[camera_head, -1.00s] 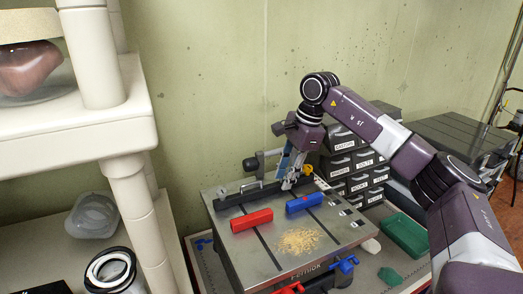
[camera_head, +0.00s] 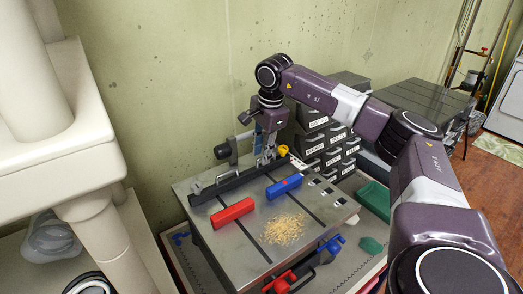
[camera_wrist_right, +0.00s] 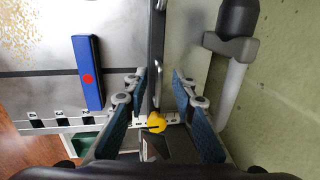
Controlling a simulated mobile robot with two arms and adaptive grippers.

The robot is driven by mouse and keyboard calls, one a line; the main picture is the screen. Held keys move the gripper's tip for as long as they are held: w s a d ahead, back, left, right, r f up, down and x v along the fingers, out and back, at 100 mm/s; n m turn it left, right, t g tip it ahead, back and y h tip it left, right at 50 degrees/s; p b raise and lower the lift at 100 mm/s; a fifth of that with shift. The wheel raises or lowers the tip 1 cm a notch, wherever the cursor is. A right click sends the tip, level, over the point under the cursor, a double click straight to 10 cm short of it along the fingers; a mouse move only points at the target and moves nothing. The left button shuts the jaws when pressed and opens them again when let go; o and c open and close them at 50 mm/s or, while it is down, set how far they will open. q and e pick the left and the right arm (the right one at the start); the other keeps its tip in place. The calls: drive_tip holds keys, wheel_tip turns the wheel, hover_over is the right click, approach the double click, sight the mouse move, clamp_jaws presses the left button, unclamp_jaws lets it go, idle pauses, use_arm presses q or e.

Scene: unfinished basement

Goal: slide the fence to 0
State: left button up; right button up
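The fence (camera_head: 233,184) is a long black bar lying along the back of a grey machine table (camera_head: 225,245). It also shows in the right wrist view as a dark upright strip (camera_wrist_right: 157,40). A yellow piece (camera_head: 283,150) sits at the fence's right end, beside a scale strip (camera_head: 325,190) with black and white marks. The yellow piece also shows in the right wrist view (camera_wrist_right: 156,122). My right gripper (camera_head: 265,160) points down over the fence near that end. In its wrist view its fingers (camera_wrist_right: 159,73) are apart, one on each side of the bar. My left gripper is not in view.
A red block (camera_head: 232,213) and a blue block with a red dot (camera_head: 284,187) lie on the table in front of the fence. Sawdust (camera_head: 284,230) is scattered near them. Labelled drawers (camera_head: 318,145) stand behind at right. A white shelf (camera_head: 50,130) stands at left.

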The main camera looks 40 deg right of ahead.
drive_tip(key=shift+f, duration=0.1)
clamp_jaws()
idle(0.4)
drive_tip(key=shift+w+d+r+p, duration=0.1)
drive_tip(key=shift+w+r+p, duration=0.1)
drive_tip(key=shift+w+p, duration=0.7)
drive_tip(key=shift+w+d+f, duration=0.1)
drive_tip(key=shift+w+f, duration=0.05)
drive_tip(key=shift+w, duration=0.7)
unclamp_jaws()
drive_tip(key=shift+s, duration=0.15)
wheel_tip(320, 180, up, 12)
drive_tip(key=s, duration=0.2)
drive_tip(key=shift+s, duration=0.15)
